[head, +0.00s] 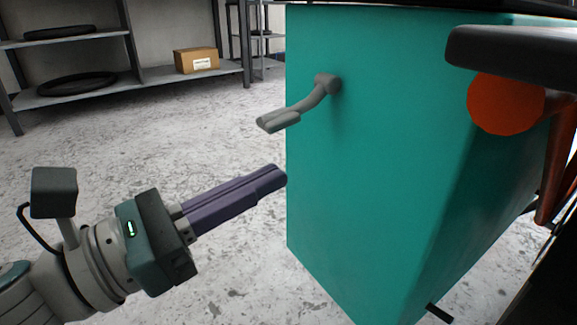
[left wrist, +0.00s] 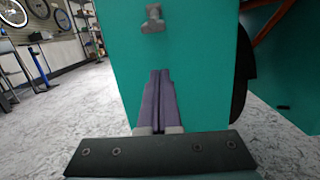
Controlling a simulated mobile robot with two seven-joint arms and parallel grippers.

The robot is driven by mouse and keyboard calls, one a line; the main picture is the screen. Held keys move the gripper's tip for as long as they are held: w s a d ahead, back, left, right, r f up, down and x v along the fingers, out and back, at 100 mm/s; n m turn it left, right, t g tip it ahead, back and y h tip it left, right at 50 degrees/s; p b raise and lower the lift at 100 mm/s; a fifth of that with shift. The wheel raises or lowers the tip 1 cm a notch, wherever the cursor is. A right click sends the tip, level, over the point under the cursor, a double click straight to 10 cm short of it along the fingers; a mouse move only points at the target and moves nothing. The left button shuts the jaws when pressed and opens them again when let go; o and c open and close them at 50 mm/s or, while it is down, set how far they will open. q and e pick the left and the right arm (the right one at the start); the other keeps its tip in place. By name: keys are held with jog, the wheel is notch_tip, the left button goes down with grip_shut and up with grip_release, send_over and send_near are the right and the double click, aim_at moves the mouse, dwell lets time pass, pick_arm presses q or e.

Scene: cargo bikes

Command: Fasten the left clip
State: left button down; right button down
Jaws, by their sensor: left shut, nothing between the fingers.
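The left clip (head: 298,107) is a grey lever on the teal cargo box (head: 365,170) in the head view. Its base sits on the box's side and its arm sticks out to the lower left. In the left wrist view the clip (left wrist: 153,19) shows near the top on the teal box (left wrist: 200,70). My left gripper (head: 283,175) is shut, with its purple fingers together and nothing between them. It is below the clip and apart from it, pointing toward the box side. The fingers (left wrist: 160,75) point up toward the box in the wrist view. My right gripper is not seen.
A metal shelf (head: 150,76) with dark tyres and a cardboard box (head: 197,60) stands at the back left. An orange round part (head: 505,103) and a dark bar (head: 510,47) are at the right. The speckled floor left of the box is clear.

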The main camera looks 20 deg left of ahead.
pick_arm(q)
jog(key=r, duration=0.4)
jog(key=shift+w+d+p, duration=0.25)
jog(key=shift+w+p, duration=0.05)
jog(key=shift+w, duration=0.05)
